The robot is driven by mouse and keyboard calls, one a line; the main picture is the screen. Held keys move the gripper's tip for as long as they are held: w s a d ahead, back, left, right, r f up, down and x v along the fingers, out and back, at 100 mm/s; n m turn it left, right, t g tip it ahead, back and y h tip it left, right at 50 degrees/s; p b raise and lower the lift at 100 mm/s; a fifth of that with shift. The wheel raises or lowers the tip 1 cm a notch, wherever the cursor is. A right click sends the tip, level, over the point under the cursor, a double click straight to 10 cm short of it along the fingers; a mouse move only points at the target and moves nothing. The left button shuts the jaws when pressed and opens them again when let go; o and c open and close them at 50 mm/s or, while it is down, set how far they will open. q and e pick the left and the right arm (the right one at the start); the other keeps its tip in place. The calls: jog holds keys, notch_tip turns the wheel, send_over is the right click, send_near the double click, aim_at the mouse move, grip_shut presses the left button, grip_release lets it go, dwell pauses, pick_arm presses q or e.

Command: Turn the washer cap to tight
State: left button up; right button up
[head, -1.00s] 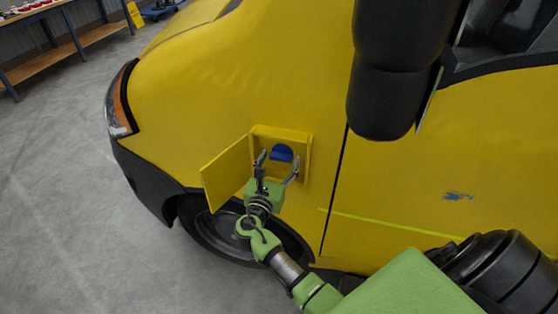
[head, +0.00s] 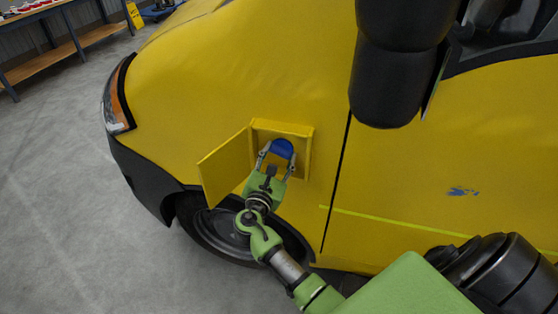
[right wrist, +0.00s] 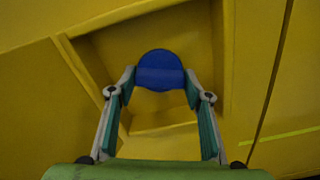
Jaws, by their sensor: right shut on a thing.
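The blue washer cap (head: 282,148) sits in a square yellow recess (head: 310,152) on the side of the yellow van. The recess flap (head: 222,170) hangs open to the left. My right gripper (head: 278,158) reaches into the recess and is shut on the cap, one finger on either side. In the right wrist view, the round blue cap (right wrist: 160,70) with its raised bar lies between the two fingertips of my right gripper (right wrist: 160,82). My left gripper is not in view.
A black mirror (head: 400,70) hangs at the upper right, apart from my right arm. The front wheel (head: 215,228) is below the recess. A workbench (head: 60,60) stands at the far upper left. Grey floor on the left is clear.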

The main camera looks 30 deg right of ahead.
jog(key=shift+f+m+b, duration=0.25)
jog(key=shift+m+b, duration=0.5)
jog(key=shift+m, duration=0.25)
jog(key=m+b, duration=0.8)
jog(key=m, duration=0.1)
jog(key=shift+b, duration=0.3)
jog(key=shift+r+m+b, duration=0.15)
jog(key=shift+m+b, duration=1.25)
jog(key=shift+m, duration=0.2)
jog(key=o, duration=1.1)
